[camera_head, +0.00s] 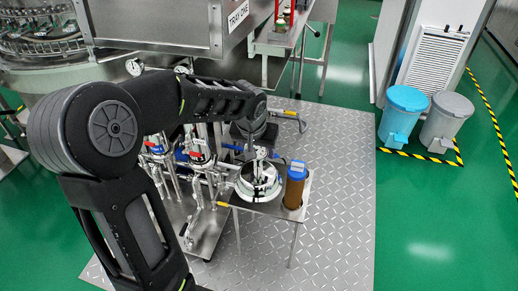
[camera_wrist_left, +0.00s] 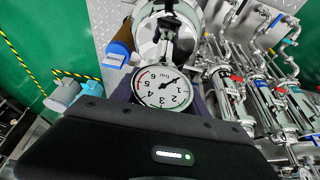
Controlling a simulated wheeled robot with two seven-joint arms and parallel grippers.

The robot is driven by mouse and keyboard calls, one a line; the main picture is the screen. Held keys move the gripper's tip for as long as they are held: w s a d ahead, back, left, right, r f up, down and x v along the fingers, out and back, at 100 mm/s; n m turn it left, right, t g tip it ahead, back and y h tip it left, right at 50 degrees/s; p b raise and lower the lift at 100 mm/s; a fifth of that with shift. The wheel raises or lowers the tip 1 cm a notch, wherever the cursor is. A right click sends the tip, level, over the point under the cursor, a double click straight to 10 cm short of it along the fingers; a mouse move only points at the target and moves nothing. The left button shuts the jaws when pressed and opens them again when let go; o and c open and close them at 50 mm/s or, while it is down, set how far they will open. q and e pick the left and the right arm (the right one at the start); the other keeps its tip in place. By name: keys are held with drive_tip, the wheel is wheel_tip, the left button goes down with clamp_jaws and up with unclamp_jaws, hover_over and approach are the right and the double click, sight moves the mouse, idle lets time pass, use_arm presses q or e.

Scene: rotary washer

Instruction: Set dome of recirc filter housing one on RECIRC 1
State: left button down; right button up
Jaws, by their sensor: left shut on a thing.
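My left arm reaches in from the left in the head view, and my left gripper (camera_head: 259,153) points down over a small steel stand (camera_head: 278,207). It is shut on the top of the shiny metal dome (camera_head: 258,187). In the left wrist view the dome (camera_wrist_left: 168,32) shows its mirror-like side, with a round white pressure gauge (camera_wrist_left: 164,86) in front of it. The fingertips are mostly hidden there. I cannot tell whether the dome touches the stand. The RECIRC 1 label is not readable in either view. My right gripper is not in view.
A brown cylinder with a blue cap (camera_head: 295,184) stands close to the right of the dome. Steel pipes and valves with red and blue handles (camera_head: 199,150) crowd the left. A blue bin (camera_head: 403,112) and a grey bin (camera_head: 445,121) stand far right.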

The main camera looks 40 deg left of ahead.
use_arm(q)
drive_tip(key=shift+s+d+r, duration=0.15)
drive_tip(key=shift+d+r, duration=0.1)
drive_tip(key=shift+d, duration=0.2)
drive_tip(key=shift+s+d+r, duration=0.1)
drive_tip(key=shift+d+r, duration=0.1)
drive_tip(key=shift+d, duration=0.25)
drive_tip(key=w+d+r+m, duration=0.2)
drive_tip(key=d, duration=0.6)
drive_tip(key=w+d+r+m+h, duration=0.1)
drive_tip(key=w+d+r, duration=0.2)
drive_tip(key=d, duration=0.5)
drive_tip(key=shift+d+m, duration=0.2)
drive_tip(key=shift+m, duration=0.2)
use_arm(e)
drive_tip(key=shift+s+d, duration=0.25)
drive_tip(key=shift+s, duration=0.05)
